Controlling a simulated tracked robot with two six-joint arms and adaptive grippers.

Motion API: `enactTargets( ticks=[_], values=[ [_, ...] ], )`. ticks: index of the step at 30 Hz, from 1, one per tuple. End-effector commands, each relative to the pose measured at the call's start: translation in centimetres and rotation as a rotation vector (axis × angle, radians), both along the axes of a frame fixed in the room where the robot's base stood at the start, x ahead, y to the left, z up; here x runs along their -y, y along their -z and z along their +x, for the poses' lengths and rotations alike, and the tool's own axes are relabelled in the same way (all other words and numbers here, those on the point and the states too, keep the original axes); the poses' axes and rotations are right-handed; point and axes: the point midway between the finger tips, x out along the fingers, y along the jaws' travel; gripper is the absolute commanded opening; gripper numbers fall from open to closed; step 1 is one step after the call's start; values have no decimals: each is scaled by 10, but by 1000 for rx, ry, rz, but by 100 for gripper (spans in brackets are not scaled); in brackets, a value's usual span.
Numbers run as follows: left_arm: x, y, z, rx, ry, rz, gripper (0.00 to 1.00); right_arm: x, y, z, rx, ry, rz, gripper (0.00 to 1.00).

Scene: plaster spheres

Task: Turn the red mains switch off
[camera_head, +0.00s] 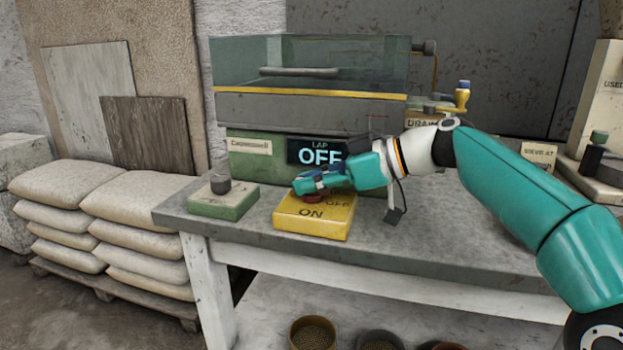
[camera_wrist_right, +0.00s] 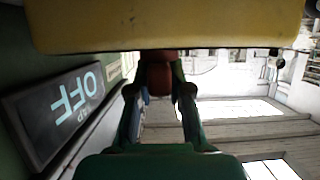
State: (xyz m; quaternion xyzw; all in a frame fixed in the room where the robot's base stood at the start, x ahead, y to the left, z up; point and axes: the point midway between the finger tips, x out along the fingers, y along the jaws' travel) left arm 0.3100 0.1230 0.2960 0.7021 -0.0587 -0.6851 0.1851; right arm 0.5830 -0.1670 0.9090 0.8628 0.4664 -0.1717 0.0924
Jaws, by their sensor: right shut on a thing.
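The red mains switch (camera_wrist_right: 160,75) sits on a yellow box (camera_head: 312,222) marked OFF and ON at the front of the grey bench. My right gripper (camera_head: 308,184) reaches in from the right over the box and is shut on the red switch. In the right wrist view its two fingers (camera_wrist_right: 160,92) are on either side of the red switch, against the yellow box (camera_wrist_right: 165,25). In the head view the fingers hide most of the switch, so its exact angle is hard to tell. My left gripper is not in view.
The grey-green machine behind has a glass-sided top (camera_head: 310,65) and a display (camera_head: 316,151) reading LAP OFF. A green block (camera_head: 223,200) with a dark knob stands left of the yellow box. The bench top (camera_head: 450,240) is clear at the right front. Stacked sacks (camera_head: 95,220) stand left.

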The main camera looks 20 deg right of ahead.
Motion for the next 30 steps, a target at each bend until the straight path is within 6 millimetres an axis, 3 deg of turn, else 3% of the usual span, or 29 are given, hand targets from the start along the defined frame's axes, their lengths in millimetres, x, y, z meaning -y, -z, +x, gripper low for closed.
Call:
enactTargets(
  ticks=[8,9,13,23,30],
  values=[
    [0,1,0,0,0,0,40,2,4,-1,-6,-3,-9,0],
    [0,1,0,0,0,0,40,2,4,-1,-6,-3,-8,25],
    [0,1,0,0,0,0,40,1,3,-1,-4,-2,-6,44],
    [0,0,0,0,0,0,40,2,0,-1,-1,0,-3,44],
    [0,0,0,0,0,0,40,24,-10,-15,0,3,-4,44]
  ],
)
